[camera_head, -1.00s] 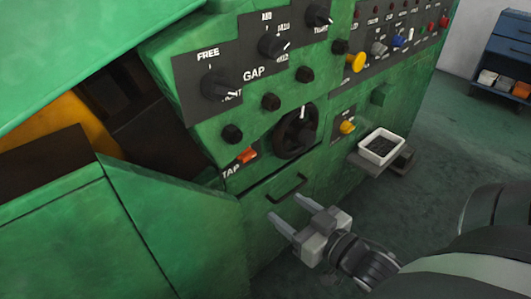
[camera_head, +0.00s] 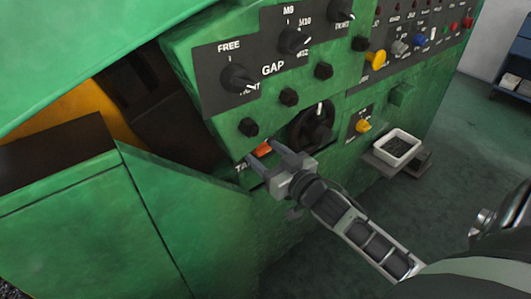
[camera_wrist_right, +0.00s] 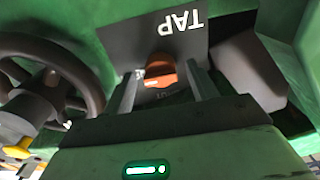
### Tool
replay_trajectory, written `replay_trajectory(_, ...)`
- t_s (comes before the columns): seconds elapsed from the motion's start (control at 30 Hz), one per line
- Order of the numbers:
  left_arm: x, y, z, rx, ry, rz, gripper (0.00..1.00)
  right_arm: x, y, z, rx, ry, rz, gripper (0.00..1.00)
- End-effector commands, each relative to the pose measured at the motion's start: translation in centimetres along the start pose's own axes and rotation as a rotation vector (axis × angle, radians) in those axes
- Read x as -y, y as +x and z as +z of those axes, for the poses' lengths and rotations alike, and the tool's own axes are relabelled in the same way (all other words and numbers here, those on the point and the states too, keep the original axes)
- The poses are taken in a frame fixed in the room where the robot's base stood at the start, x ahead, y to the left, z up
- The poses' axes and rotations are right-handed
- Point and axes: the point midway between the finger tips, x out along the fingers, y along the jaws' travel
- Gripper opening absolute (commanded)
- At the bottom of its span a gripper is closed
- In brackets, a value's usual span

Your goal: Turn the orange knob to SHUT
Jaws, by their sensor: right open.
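The orange knob (camera_head: 262,149) sits on a dark plate marked TAP, low on the green machine's front. In the head view my right gripper (camera_head: 263,156) is just in front of it and partly covers the knob and the label. In the right wrist view the orange knob (camera_wrist_right: 161,72) shows between the two open fingers (camera_wrist_right: 162,90), with the TAP lettering upside down behind it. I cannot tell whether the fingers touch it. The knob's SHUT marking is not readable. My left gripper is not in view.
A black handwheel (camera_head: 312,127) stands right beside the knob. Black selector knobs (camera_head: 238,78) sit above on the GAP panel. A yellow knob (camera_head: 363,126) and a white tray (camera_head: 397,146) on a bracket are to the right. The floor at lower right is clear.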

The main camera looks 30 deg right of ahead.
Motion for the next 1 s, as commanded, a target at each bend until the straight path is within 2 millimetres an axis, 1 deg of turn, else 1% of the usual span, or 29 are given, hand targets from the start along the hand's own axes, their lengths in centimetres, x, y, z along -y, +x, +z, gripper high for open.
replay_trajectory(0.1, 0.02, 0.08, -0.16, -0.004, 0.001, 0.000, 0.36, 0.02, 0.66, -0.02, 0.000, 0.000, -0.001, 0.58)
replay_trajectory(0.37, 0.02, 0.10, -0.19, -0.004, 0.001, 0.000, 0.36, 0.02, 0.77, 0.01, 0.001, 0.000, -0.001, 0.58)
replay_trajectory(0.4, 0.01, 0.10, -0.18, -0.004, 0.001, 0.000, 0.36, 0.03, 0.77, 0.01, 0.001, 0.000, -0.001, 0.55)
replay_trajectory(0.47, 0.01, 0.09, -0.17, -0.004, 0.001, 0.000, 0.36, 0.03, 0.76, 0.01, 0.001, 0.000, -0.001, 0.38)
replay_trajectory(0.5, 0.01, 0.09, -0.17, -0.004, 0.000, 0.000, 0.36, 0.03, 0.76, 0.01, 0.000, 0.000, -0.001, 0.27)
replay_trajectory(0.53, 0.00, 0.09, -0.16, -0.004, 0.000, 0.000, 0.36, 0.03, 0.76, 0.00, 0.000, 0.000, -0.001, 0.19)
replay_trajectory(0.57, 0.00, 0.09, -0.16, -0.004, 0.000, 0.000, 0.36, 0.03, 0.75, 0.01, 0.000, 0.000, -0.001, 0.13)
replay_trajectory(0.83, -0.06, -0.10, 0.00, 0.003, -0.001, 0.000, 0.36, 0.04, 0.74, -0.05, 0.000, -0.014, -0.001, 0.13)
replay_trajectory(1.0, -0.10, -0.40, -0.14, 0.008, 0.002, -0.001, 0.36, 0.03, 0.74, -0.14, 0.000, -0.072, 0.000, 0.14)
